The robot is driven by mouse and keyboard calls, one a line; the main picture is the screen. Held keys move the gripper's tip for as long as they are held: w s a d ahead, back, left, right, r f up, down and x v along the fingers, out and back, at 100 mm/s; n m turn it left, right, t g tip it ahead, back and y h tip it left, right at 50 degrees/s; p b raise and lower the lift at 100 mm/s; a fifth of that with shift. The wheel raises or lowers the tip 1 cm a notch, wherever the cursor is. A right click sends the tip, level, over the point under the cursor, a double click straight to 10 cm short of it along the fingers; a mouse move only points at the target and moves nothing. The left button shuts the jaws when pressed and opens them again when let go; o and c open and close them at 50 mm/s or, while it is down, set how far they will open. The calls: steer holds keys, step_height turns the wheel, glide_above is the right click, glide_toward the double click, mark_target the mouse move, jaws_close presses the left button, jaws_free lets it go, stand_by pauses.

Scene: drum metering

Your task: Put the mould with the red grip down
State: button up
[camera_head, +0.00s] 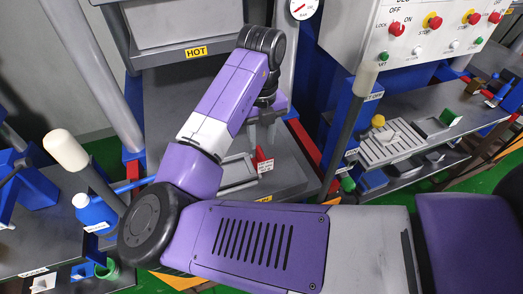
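The mould (238,172) is a flat grey tray-like piece with a red grip (261,156). It appears to lie on the grey lower plate of the press, below the part marked HOT. A small white label is on the front of the grip. My gripper (262,138) points down just above and behind the red grip. Its two grey fingers look apart, with a gap between them and nothing clearly held. My purple arm covers the near side of the plate and part of the mould's left side.
The hot upper press block (185,30) hangs above, between grey columns. A control panel (415,30) with red and green buttons stands at upper right. Right of the press, a shelf holds a slatted rack (390,146). A blue bottle (92,212) stands at left.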

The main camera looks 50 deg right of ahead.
step_height(320, 180, up, 5)
steer(key=s+d+r+n+t+h, duration=0.25)
steer(key=d+n+h, duration=0.95)
steer(key=d, duration=0.7)
steer(key=s+a+f+n+t+y, duration=0.1)
steer(key=a+f+n+t+y, duration=0.1)
steer(key=a+n, duration=0.5)
steer(key=s+a+f+n+t+y, duration=0.1)
steer(key=a+f+n+t, duration=0.4)
steer(key=n, duration=0.5)
steer(key=s+a+f+n+t+y, duration=0.2)
steer(key=a+f+n+t+y, duration=0.1)
steer(key=a+n, duration=0.5)
steer(key=shift+s+a+f+n+t, duration=0.15)
steer(key=shift+a+n+t, duration=0.25)
steer(key=shift+a+t, duration=0.4)
steer(key=s+a+r+n+y, duration=0.1)
steer(key=s+a+n+y, duration=0.4)
steer(key=s+a, duration=1.3)
steer(key=shift+s+t+y, duration=0.15)
steer(key=shift+t+y, duration=0.2)
steer(key=shift+y, duration=0.15)
